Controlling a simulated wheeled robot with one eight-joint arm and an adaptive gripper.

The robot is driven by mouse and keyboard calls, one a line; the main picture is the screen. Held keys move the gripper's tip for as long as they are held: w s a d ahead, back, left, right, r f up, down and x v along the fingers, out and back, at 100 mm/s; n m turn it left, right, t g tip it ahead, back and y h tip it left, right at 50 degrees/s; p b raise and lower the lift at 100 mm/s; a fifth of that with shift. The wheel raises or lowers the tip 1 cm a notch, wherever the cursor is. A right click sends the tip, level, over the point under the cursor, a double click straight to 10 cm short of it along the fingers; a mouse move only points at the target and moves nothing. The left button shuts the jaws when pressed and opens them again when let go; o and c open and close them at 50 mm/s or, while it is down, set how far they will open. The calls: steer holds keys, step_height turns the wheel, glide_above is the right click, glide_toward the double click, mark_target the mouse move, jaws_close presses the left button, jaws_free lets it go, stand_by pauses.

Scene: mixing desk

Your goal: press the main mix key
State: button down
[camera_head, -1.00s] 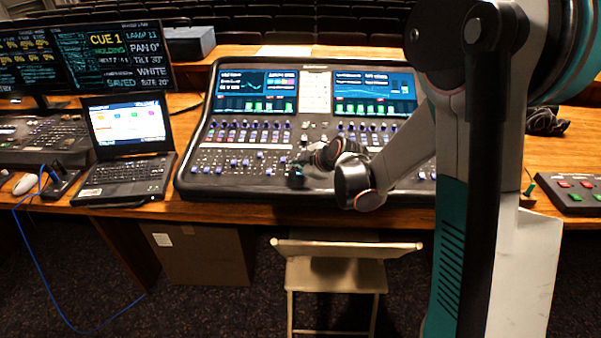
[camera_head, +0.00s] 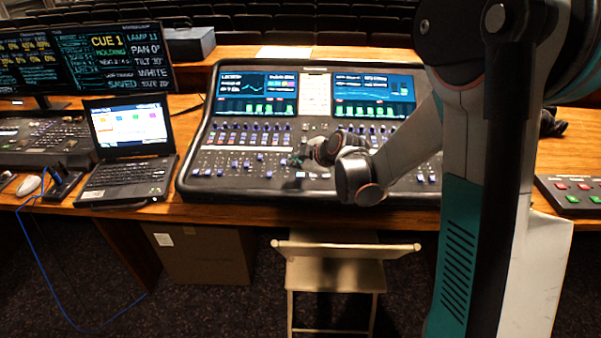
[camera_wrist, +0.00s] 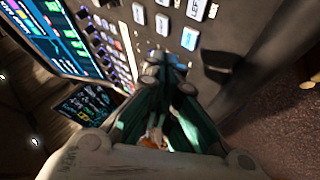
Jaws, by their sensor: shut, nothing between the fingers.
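The mixing desk (camera_head: 230,184) stands on the wooden table, with two lit screens at its back and rows of knobs and faders. In the wrist view, my gripper (camera_wrist: 168,62) is shut and empty, its teal fingers pointing at the desk's panel. Its tips appear close to a pale blue-white key (camera_wrist: 189,38); whether they touch it I cannot tell. Other lit keys (camera_wrist: 163,23) lie beyond. The labels are blurred, so I cannot tell which is the main mix key. In the head view, my gripper (camera_head: 298,162) is small and dark over the desk's front middle part, partly hidden by my wrist.
An open laptop (camera_head: 130,130) and a lighting console (camera_head: 40,140) stand left of the desk. A box with red and green buttons (camera_head: 575,193) is at the right. A pale chair (camera_head: 335,275) stands in front. A cardboard box (camera_head: 200,255) sits under the table.

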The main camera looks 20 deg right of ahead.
step_height(320, 180, up, 4)
steer(key=shift+s+a+f+p, duration=0.15)
steer(key=shift+f+p, duration=0.1)
steer(key=shift+p, duration=0.75)
steer(key=s+r+m+g+h, duration=0.1)
steer(key=s+r+m, duration=0.75)
steer(key=s, duration=0.65)
steer(key=s+d+r+m+g+h, duration=0.1)
steer(key=s+m, duration=0.4)
steer(key=s, duration=1.3)
steer(key=shift+r+h, duration=0.45)
steer(key=shift+h, duration=0.25)
steer(key=shift+m, duration=0.25)
